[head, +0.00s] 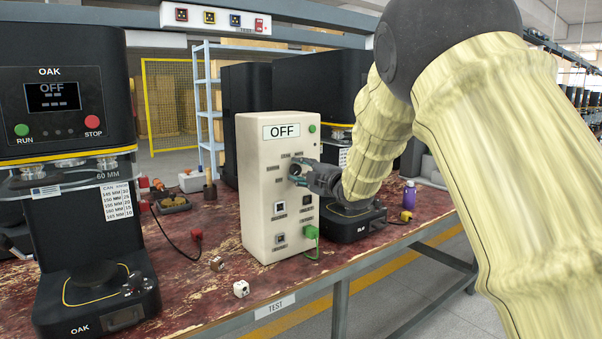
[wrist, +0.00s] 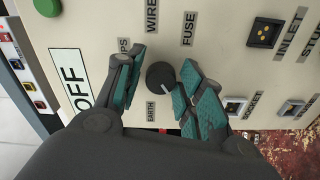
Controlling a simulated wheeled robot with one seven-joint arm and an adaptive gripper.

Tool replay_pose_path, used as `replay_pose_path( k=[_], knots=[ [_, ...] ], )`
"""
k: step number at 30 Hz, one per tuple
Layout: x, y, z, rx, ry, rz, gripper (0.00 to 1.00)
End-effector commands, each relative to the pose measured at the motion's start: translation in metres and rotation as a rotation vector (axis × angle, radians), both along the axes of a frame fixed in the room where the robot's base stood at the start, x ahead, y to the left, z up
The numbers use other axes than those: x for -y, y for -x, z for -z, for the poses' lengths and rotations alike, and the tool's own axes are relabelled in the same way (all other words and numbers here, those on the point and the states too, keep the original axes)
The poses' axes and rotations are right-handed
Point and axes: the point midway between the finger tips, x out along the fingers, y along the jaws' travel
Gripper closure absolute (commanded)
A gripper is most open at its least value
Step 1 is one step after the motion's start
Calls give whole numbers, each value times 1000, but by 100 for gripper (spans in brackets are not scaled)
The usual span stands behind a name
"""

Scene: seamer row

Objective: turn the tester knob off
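The tester (head: 262,215) is a cream upright box on the red worktop, and its display (head: 282,131) reads OFF. In the wrist view its black round knob (wrist: 160,77) has a white pointer mark, among labels including WIRE, FUSE and EARTH. The OFF display also shows in the wrist view (wrist: 70,78), turned sideways. In the head view my gripper (head: 304,174) is at the tester's front and largely hides the knob.
A black OAK machine (head: 70,160) stands at the left, with a second black machine (head: 352,222) behind my arm. A green plug (head: 310,233) with a cable is on the tester's lower front.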

Motion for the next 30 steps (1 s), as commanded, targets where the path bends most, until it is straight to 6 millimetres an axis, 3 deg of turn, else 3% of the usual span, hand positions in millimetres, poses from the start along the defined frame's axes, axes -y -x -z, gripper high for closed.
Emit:
replay_pose_path(
  k=[14,30],
  knots=[
    [-2,5,1,-2,0,-7,48],
    [50,76,1,-1,0,-5,48]
  ],
)
